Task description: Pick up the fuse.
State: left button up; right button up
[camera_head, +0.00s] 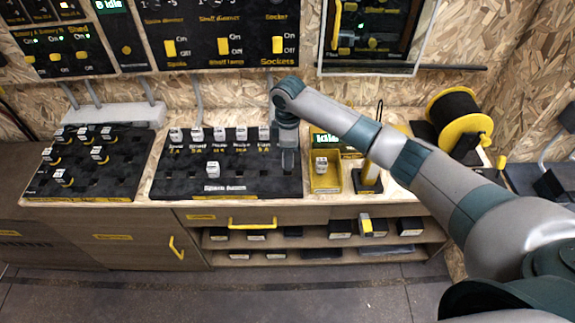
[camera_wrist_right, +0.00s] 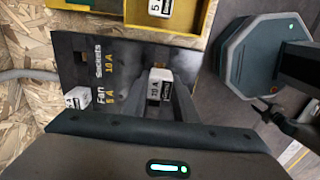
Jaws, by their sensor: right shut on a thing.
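The white fuse (camera_wrist_right: 160,86), marked 10 A, is between the fingers of my right gripper (camera_wrist_right: 165,98) in the right wrist view. The gripper is shut on it, beside the "Sockets 10 A" label. In the head view my right gripper (camera_head: 288,163) points down over the right end of the black fuse board (camera_head: 235,190) and hides the fuse. I cannot tell whether the fuse is clear of its slot. My left gripper is not in view.
Several white fuses stand along the board's back row, including one (camera_head: 264,134) close left of my gripper. Another fuse (camera_head: 213,169) stands nearer the front. A yellow tray (camera_head: 326,184) with a fuse sits to the right, beside a yellow-handled stand (camera_head: 368,180).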

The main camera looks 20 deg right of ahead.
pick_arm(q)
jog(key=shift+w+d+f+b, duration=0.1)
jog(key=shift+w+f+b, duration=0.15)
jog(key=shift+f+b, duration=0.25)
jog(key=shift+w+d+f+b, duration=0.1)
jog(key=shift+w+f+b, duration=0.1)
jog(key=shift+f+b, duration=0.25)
pick_arm(e)
jog(key=s+d+r, duration=0.5)
jog(key=s+r, duration=0.1)
jog(key=s, duration=0.4)
jog(key=shift+d+r, duration=0.25)
jog(key=shift+d, duration=0.15)
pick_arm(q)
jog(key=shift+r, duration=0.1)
